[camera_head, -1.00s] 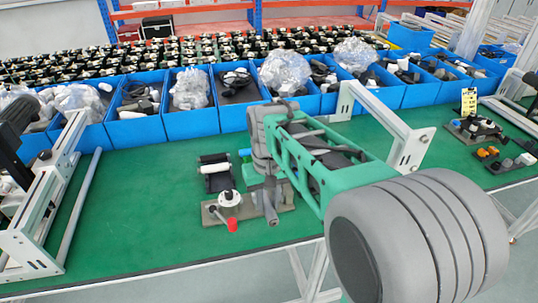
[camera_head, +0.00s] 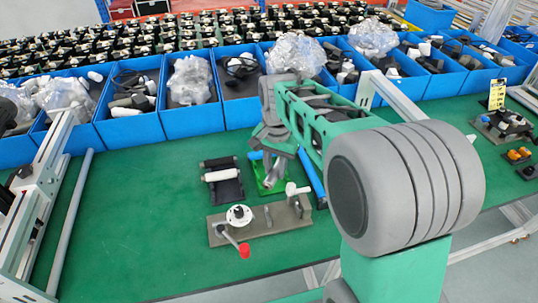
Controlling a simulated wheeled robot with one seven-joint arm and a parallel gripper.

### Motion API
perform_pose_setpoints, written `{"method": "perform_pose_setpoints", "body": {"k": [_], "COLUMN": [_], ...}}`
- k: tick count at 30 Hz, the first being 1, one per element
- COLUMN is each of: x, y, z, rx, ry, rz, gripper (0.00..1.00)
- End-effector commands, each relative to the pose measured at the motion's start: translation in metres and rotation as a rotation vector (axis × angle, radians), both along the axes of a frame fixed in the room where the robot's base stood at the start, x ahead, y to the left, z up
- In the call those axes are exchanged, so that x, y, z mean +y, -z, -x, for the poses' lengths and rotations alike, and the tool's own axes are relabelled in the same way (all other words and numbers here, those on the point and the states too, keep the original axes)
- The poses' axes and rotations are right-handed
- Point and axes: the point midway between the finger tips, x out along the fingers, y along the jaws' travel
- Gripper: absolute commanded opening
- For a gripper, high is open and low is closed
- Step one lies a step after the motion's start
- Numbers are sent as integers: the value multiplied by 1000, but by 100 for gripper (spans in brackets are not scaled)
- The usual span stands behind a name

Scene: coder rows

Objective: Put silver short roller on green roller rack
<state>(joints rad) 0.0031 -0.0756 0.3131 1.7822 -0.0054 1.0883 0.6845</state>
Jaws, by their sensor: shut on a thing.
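My gripper (camera_head: 272,146) is in the middle of the head view, seen from behind and partly hidden by its own arm. It is shut on the silver short roller (camera_head: 275,174), a small grey cylinder that sticks out below the fingers, tilted. The green roller rack (camera_head: 265,187) lies on the green table under and around the roller. A blue part shows at its upper left edge. I cannot tell whether the roller touches the rack.
A black rack (camera_head: 224,188) with a black and a white roller lies to the left. A grey fixture (camera_head: 262,219) with a red-knobbed crank stands in front. A blue bar (camera_head: 312,178) lies to the right. Blue bins (camera_head: 133,128) line the back.

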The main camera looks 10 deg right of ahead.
Motion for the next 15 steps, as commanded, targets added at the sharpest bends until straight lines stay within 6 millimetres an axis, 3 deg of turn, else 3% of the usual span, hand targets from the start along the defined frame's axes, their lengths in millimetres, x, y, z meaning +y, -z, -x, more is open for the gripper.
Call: {"method": "perform_pose_setpoints", "body": {"k": [3,7,10,15], "x": [0,0,1,1], "y": [9,18,22,32], "z": [-24,-42,-49,-52], "rx": [-17,-30,-36,-38], "ry": [381,706,845,898], "rz": [-18,-39,-50,-55], "gripper": [0,0,0,0]}}
